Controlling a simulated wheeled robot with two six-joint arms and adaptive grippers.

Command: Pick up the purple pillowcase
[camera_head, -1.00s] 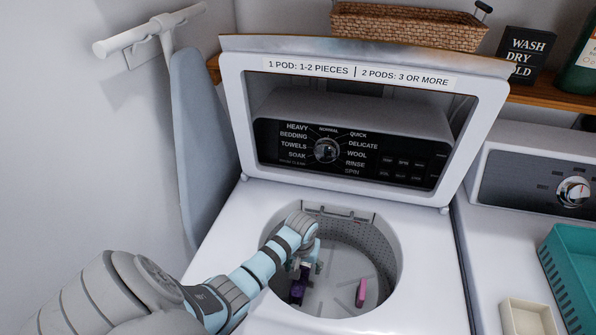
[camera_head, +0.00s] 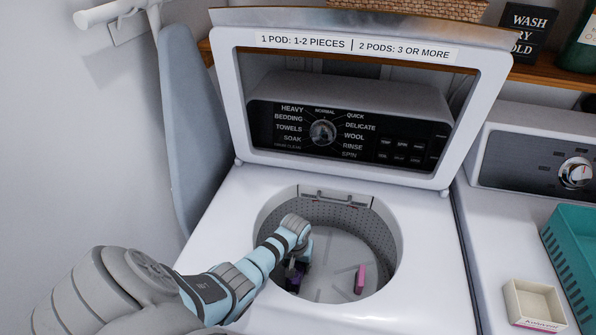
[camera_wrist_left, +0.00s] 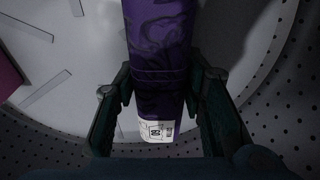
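The purple pillowcase (camera_head: 294,281) is a dark folded bundle in the left part of the open washer drum (camera_head: 335,285). In the left wrist view the purple pillowcase (camera_wrist_left: 158,45) runs down from the top edge, with a white printed label at its near end. My left gripper (camera_head: 297,268) is down inside the drum over it. In the left wrist view its fingers (camera_wrist_left: 160,88) stand on either side of the pillowcase, open around it, with gaps beside the label. Finger contact farther along is too dark to tell. My right gripper is out of view.
A pink item (camera_head: 359,279) stands on the drum floor right of the pillowcase. The drum wall and rim surround my left arm. The washer lid (camera_head: 465,130) is raised behind. A teal basket (camera_head: 562,262) and a small cream box (camera_head: 533,301) sit on the right machine.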

